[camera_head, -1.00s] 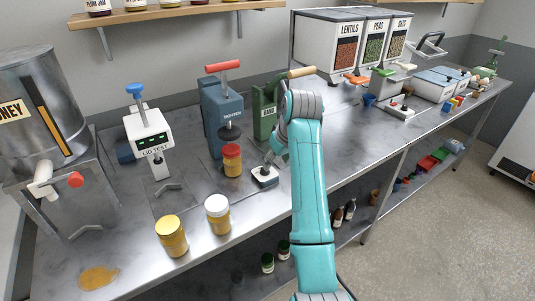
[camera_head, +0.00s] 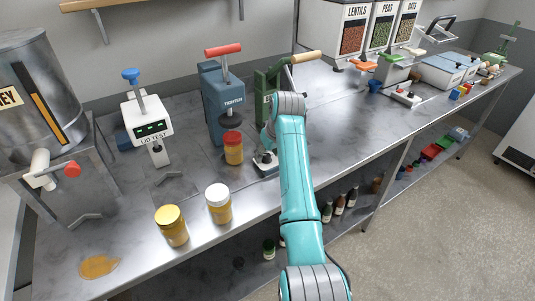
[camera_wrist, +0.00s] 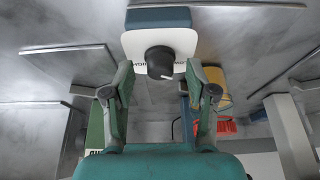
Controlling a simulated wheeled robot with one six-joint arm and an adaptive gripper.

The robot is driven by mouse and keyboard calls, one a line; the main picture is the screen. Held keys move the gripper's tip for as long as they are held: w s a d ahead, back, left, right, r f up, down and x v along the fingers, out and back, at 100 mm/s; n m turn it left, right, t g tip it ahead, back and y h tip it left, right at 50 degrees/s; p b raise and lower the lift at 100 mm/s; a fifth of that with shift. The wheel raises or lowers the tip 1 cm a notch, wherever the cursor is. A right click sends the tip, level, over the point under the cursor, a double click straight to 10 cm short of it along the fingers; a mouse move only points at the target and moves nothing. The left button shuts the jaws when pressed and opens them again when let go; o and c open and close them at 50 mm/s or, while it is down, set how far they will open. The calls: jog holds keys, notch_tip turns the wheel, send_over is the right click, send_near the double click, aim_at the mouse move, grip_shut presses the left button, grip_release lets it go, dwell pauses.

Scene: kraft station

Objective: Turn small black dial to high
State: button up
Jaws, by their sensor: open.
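The small black dial (camera_wrist: 160,60) is a round knob on a white plate (camera_wrist: 141,42) on a blue base. In the wrist view its white pointer mark points to the lower right. Upside-down lettering, seemingly "HIGH", is left of the knob; lettering on the right is partly hidden. The dial (camera_head: 265,158) also shows in the head view, in front of the green machine. My gripper (camera_wrist: 160,82) is open, with one finger on each side of the dial in the picture. I see no clear contact. In the head view my gripper (camera_head: 267,141) is just above the dial, partly hidden by my arm.
The green machine (camera_head: 263,92) stands close behind, and the blue tightening press (camera_head: 222,98) is to the left. A red-lidded jar (camera_head: 233,149) is beside the dial. A white-lidded jar (camera_head: 219,204) and a yellow-lidded jar (camera_head: 172,226) stand near the front edge.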

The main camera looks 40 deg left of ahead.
jog(key=shift+a+f, duration=0.1)
jog(key=shift+f, duration=0.1)
grip_shut()
